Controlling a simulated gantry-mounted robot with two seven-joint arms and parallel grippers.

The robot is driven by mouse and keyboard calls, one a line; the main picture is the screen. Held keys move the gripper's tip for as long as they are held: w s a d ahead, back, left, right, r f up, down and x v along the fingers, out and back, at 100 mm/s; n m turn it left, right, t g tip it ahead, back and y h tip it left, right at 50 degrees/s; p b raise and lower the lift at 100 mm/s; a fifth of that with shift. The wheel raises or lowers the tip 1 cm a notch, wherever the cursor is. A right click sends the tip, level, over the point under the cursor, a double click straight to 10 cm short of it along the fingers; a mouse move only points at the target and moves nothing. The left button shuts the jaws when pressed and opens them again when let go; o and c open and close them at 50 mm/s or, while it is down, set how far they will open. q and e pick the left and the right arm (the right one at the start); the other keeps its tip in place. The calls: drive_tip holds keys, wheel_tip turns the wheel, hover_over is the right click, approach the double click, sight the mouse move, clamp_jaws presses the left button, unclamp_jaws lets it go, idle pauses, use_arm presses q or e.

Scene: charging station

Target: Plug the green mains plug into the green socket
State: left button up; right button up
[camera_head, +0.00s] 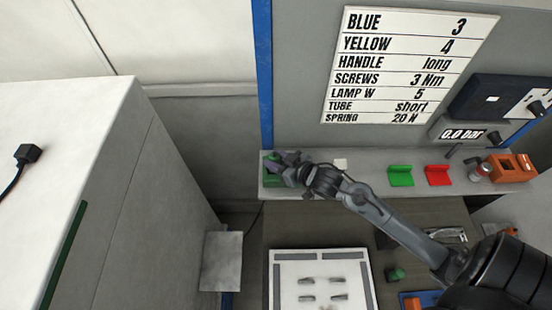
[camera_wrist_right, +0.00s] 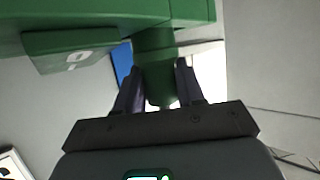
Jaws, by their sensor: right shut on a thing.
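My right gripper (camera_head: 284,168) is at the left end of the grey shelf. In the right wrist view its two dark fingers (camera_wrist_right: 160,88) are shut on the green mains plug (camera_wrist_right: 155,72). The plug runs up to a larger green body (camera_wrist_right: 110,14), which looks like the green socket. Plug and body overlap in this view, so I cannot tell how deep the plug sits. In the head view a bit of green (camera_head: 273,155) shows at the gripper, and the fingers hide most of the plug. My left gripper is not in view.
Green (camera_head: 400,176) and red (camera_head: 438,176) holders and an orange block (camera_head: 512,167) stand on the shelf (camera_head: 345,182). A white tray (camera_head: 320,256) and a small green part (camera_head: 396,274) are below. A black plug (camera_head: 28,154) lies on the white cabinet (camera_head: 90,120).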

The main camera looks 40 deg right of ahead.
drive_tip(key=shift+f, duration=0.15)
drive_tip(key=o, duration=1.2)
drive_tip(key=shift+c, duration=0.2)
drive_tip(key=shift+s, duration=0.1)
drive_tip(key=b+v, duration=0.1)
drive_tip(key=v, duration=0.9)
drive_tip(key=shift+s+b, duration=0.25)
drive_tip(key=shift+b, duration=0.1)
drive_tip(key=shift+r, duration=0.3)
